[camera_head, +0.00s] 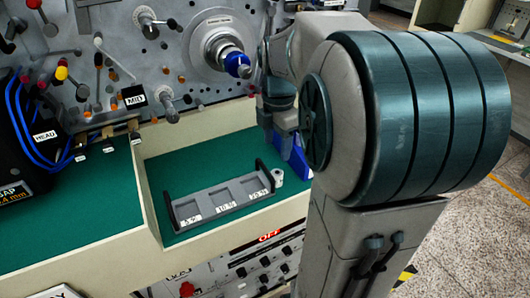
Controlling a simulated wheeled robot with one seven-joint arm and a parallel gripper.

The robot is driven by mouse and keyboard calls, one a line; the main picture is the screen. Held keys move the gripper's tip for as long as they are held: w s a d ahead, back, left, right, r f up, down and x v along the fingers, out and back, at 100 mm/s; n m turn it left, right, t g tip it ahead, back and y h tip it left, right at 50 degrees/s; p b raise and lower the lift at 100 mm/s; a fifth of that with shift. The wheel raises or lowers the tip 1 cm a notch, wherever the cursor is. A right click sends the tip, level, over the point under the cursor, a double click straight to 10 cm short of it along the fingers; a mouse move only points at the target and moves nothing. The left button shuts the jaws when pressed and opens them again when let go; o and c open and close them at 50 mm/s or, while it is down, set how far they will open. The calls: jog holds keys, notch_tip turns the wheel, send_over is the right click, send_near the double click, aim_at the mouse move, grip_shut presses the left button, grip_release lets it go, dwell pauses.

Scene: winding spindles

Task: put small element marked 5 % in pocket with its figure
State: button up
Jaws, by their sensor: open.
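A grey tray (229,200) with three pockets in a row lies on the green bench top. The labels along its front edge seem to read 5 %, 10 % and 25 %, left to right; the last is hard to read. The left pocket (187,211), at the 5 % label, looks empty. A small pale cylindrical element (278,177) stands just right of the tray's right end; I cannot read a figure on it. My gripper (286,128) is open above and behind this element, apart from it, partly hidden by my arm.
A grey machine panel with knobs, levers and a blue-tipped spindle (237,64) rises behind the bench. A blue object (298,160) stands right of the tray, partly hidden. A cream divider (146,192) borders the tray's left side. Black cards and cables lie at the left.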

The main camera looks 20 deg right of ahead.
aim_at(278, 172)
jog(key=shift+n, duration=0.4)
jog(key=f, duration=0.5)
jog(key=w+f, duration=0.1)
jog(key=f, duration=0.1)
jog(key=shift+d+f, duration=0.2)
jog(key=shift+d, duration=0.15)
jog(key=shift+w+d+f+p, duration=0.1)
jog(key=shift+d+f+p, duration=0.15)
jog(key=shift+f, duration=1.15)
jog(key=shift+d+f+p, duration=0.1)
jog(key=shift+f+p, duration=0.1)
jog(key=shift+f, duration=1.15)
jog(key=c, duration=1.1)
jog(key=shift+r, duration=0.1)
jog(key=shift+c, duration=0.2)
